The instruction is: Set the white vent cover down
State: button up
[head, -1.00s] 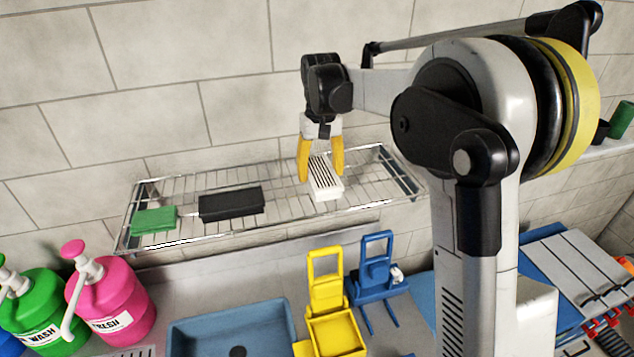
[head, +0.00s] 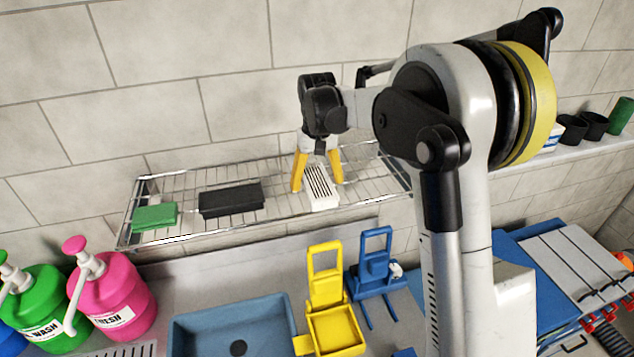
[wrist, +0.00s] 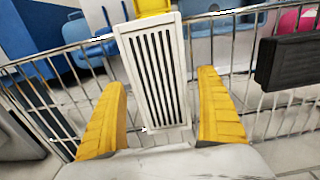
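The white vent cover (head: 321,189), a slim block with dark slots, is on the right half of the wire rack (head: 285,222). It appears to rest on the bars, its near end by the front rail. My gripper (head: 317,186) is above it with yellow fingers spread, one on each side. In the wrist view the cover (wrist: 155,75) stands between my fingers (wrist: 162,85), with a gap visible beside each fingertip. Its underside is hidden.
A black block (head: 231,200) and a green pad (head: 155,216) lie on the rack to the left. Below are a blue sink (head: 190,335), a yellow holder (head: 335,325) and a blue one (head: 374,275). Pink (head: 115,290) and green (head: 40,300) bottles stand lower left.

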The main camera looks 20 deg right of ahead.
aim_at(317, 181)
notch_tip(317, 181, up, 12)
jog(key=s+r+t, duration=0.1)
jog(key=s+r, duration=0.2)
jog(key=s, duration=0.3)
jog(key=s+f+t, duration=0.3)
jog(key=s+f, duration=0.1)
jog(key=s, duration=0.7)
jog(key=s+f+t, duration=0.3)
jog(key=s+f, duration=0.2)
jog(key=s, duration=0.7)
jog(key=shift+b, duration=0.35)
jog(key=shift+w, duration=0.1)
